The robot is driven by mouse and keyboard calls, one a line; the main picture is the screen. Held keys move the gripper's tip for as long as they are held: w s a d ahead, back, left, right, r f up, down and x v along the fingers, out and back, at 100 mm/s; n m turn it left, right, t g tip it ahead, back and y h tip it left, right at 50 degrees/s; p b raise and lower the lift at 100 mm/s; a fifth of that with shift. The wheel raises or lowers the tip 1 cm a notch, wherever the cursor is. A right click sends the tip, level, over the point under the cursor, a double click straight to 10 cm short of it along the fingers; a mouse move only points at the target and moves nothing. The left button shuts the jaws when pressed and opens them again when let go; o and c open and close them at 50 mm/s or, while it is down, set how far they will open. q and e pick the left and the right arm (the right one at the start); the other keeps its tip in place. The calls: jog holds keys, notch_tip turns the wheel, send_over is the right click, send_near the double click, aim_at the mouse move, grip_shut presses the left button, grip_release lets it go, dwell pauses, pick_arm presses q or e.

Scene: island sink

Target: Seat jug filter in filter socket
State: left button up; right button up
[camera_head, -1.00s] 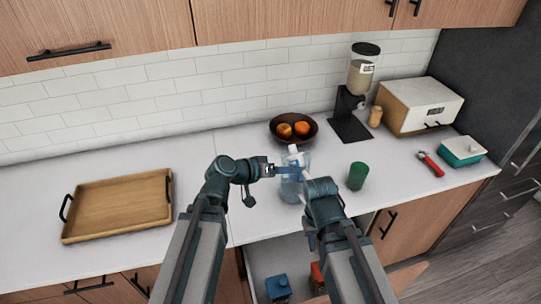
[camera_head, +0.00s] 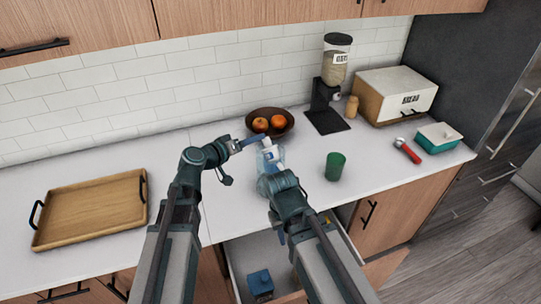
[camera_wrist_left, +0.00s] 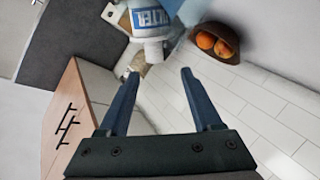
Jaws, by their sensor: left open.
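The jug filter (camera_wrist_left: 150,20) is a white cylinder with a blue band and white lettering, at the top of the left wrist view. A small white patch of it shows in the head view (camera_head: 270,154), by the clear bluish jug (camera_head: 264,184). My left gripper (camera_wrist_left: 158,73) is open and empty, with the filter's white end just beyond its fingertips; it also shows in the head view (camera_head: 262,141). My right arm's wrist is in front of the jug, and its fingers are hidden. The filter socket is not distinguishable.
A fruit bowl (camera_head: 284,130) stands behind the jug; a green cup (camera_head: 335,166) stands to its right. A wooden tray (camera_head: 90,212) lies left. A dispenser (camera_head: 337,62) and bread box (camera_head: 397,95) stand back right. An open drawer (camera_head: 238,262) below holds a blue-lidded jar (camera_head: 260,284).

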pick_arm(q)
jog(key=shift+w+d+f, duration=0.15)
jog(key=shift+w+d, duration=0.2)
jog(key=x, duration=0.1)
jog(key=b+x, duration=0.1)
jog(key=x, duration=0.3)
jog(key=shift+s+d+f+b, duration=0.1)
jog(key=shift+s+d+b, duration=0.1)
jog(key=shift+d+b, duration=0.2)
grip_shut()
